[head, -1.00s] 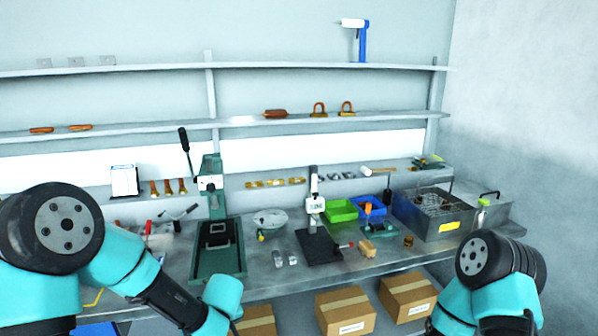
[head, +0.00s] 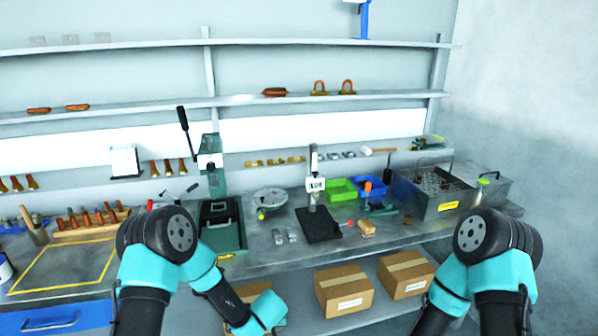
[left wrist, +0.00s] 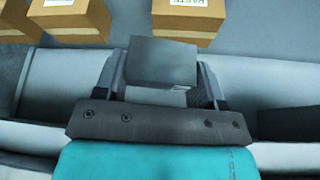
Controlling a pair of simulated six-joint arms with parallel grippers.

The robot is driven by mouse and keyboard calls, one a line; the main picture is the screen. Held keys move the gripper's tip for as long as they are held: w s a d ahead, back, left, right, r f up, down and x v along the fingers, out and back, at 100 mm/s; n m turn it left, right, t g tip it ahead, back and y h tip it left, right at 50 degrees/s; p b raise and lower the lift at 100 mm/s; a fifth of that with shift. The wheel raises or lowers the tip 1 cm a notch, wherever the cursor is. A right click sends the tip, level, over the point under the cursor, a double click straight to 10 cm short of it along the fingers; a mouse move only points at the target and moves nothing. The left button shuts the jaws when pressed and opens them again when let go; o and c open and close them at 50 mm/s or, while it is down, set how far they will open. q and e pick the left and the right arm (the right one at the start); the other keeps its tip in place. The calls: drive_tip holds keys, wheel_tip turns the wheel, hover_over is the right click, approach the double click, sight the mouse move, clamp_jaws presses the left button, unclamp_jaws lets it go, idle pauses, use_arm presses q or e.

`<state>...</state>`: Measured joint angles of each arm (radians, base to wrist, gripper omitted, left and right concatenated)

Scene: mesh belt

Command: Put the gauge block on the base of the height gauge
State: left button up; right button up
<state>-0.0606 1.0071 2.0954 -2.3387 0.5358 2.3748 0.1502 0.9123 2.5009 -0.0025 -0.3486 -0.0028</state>
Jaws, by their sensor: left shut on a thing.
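A plain grey block, the gauge block (left wrist: 162,62), is between the fingers of my left gripper (left wrist: 161,80) in the left wrist view. The gripper is shut on it. In the head view the left arm's end is low, in front of the bench edge; its fingers and the block cannot be made out there. The height gauge (head: 315,184) stands upright on the bench, with a flat black base (head: 318,225) whose top looks bare. The gauge is beyond and to the right of my left arm's end. My right gripper is out of view.
Two small metal pieces (head: 285,236) lie left of the black base. A green press (head: 222,235) stands further left, a wooden-looking block (head: 367,229) to the right. Green (head: 341,189) and blue bins sit behind. Cardboard boxes (head: 343,289) are on the shelf below.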

sight(278, 329)
use_arm(q)
drive_tip(key=shift+s+d+f+m, duration=0.1)
drive_tip(key=shift+d+f+m, duration=0.05)
drive_tip(key=shift+d+f, duration=0.4)
drive_tip(key=shift+s+d+f+m, duration=0.15)
drive_tip(key=shift+d+f, duration=0.2)
drive_tip(key=shift+f, duration=0.4)
drive_tip(key=shift+w, duration=0.1)
drive_tip(key=a, duration=1.4)
